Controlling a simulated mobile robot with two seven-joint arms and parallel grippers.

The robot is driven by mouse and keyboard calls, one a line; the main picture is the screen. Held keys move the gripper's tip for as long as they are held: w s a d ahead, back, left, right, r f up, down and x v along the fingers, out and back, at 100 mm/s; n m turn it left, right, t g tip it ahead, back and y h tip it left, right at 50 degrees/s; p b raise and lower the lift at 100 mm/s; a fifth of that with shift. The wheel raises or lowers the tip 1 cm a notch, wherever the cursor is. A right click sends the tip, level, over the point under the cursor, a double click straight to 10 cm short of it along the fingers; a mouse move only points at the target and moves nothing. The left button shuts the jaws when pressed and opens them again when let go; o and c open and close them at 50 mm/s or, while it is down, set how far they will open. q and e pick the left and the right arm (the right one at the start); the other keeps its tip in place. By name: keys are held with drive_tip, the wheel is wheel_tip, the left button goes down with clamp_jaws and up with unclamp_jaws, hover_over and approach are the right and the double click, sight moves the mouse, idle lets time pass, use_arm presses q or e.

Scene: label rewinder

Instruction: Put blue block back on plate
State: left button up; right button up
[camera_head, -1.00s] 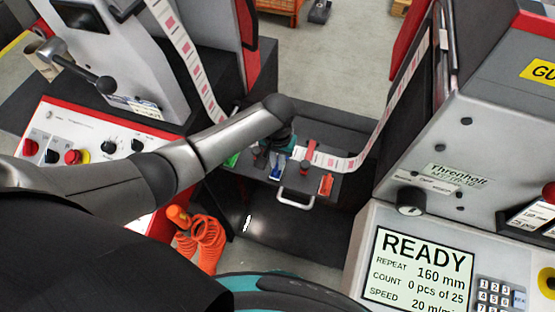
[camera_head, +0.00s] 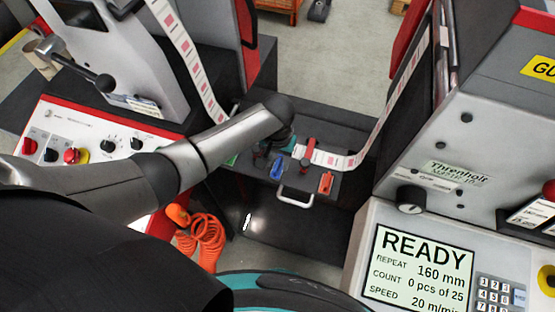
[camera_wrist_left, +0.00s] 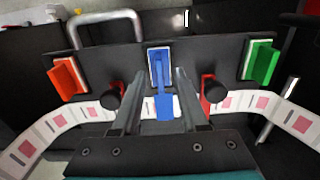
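The blue block (camera_head: 277,168) is at the middle marked spot of the dark plate (camera_head: 325,191), between the green and red blocks. In the left wrist view the blue block (camera_wrist_left: 163,85) lies against the plate, with part of the white outline showing around its top. Its raised rib points toward the camera. My left gripper (camera_head: 273,154) is over the plate. Its two fingers (camera_wrist_left: 160,80) stand on either side of the blue block with visible gaps, so it is open. My right gripper is not in view.
A red block (camera_wrist_left: 66,77) and green block (camera_wrist_left: 261,62) flank the blue one. Red (camera_head: 307,150) and black (camera_wrist_left: 111,94) knobs stand close to my fingers. The printed label web (camera_head: 345,161) runs beside the plate. A metal handle (camera_head: 294,201) projects in front.

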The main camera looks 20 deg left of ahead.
use_arm(q)
wheel_tip(320, 180, up, 15)
drive_tip(key=p, duration=0.4)
drive_tip(key=shift+r, duration=0.15)
